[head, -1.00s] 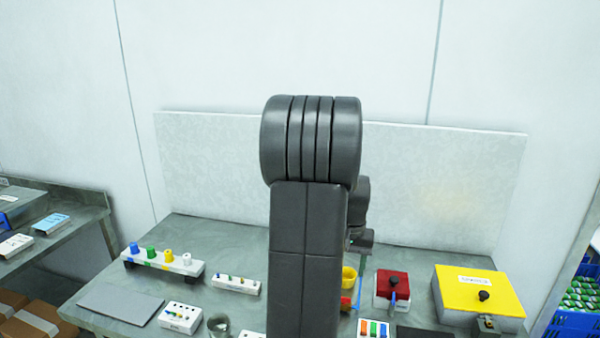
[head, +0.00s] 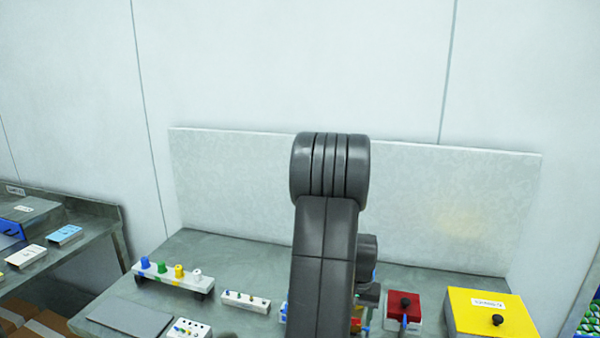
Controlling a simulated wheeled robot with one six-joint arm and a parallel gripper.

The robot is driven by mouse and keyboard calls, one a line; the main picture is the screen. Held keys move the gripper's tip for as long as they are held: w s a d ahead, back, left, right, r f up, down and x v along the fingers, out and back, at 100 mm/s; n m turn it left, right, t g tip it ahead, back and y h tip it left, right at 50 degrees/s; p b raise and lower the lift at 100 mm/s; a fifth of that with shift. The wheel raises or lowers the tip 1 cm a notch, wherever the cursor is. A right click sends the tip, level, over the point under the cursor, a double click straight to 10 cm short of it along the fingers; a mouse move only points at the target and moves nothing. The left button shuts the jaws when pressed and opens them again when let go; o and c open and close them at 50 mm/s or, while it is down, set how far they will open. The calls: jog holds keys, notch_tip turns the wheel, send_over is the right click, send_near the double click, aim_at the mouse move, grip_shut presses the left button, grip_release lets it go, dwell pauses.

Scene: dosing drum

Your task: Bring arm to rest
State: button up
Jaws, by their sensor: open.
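My arm rises in the middle of the head view, with its dark grey elbow in front of the white back panel. My gripper (head: 368,296) shows only in part at the right edge of my arm, low over the bench. It is open, but its fingertips are mostly hidden and I cannot make out anything between them.
The grey bench (head: 235,262) holds a rack with coloured knobs (head: 172,275), a smaller white rack (head: 245,301), a grey mat (head: 130,317), a red box (head: 403,308) and a yellow box (head: 490,312). A side table (head: 85,225) stands left. My arm hides the bench's middle.

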notch_tip(320, 180, up, 14)
jog(key=b, duration=0.1)
notch_tip(320, 180, down, 14)
jog(key=shift+r+p, duration=0.1)
jog(key=shift+p, duration=0.4)
jog(key=n+p, duration=0.2)
jog(key=n, duration=0.2)
jog(key=n+p, duration=0.3)
jog(key=n, duration=0.2)
notch_tip(320, 180, up, 11)
jog(key=b, duration=0.1)
jog(key=shift+r+b, duration=0.2)
jog(key=shift+b, duration=0.2)
jog(key=shift+r, duration=0.1)
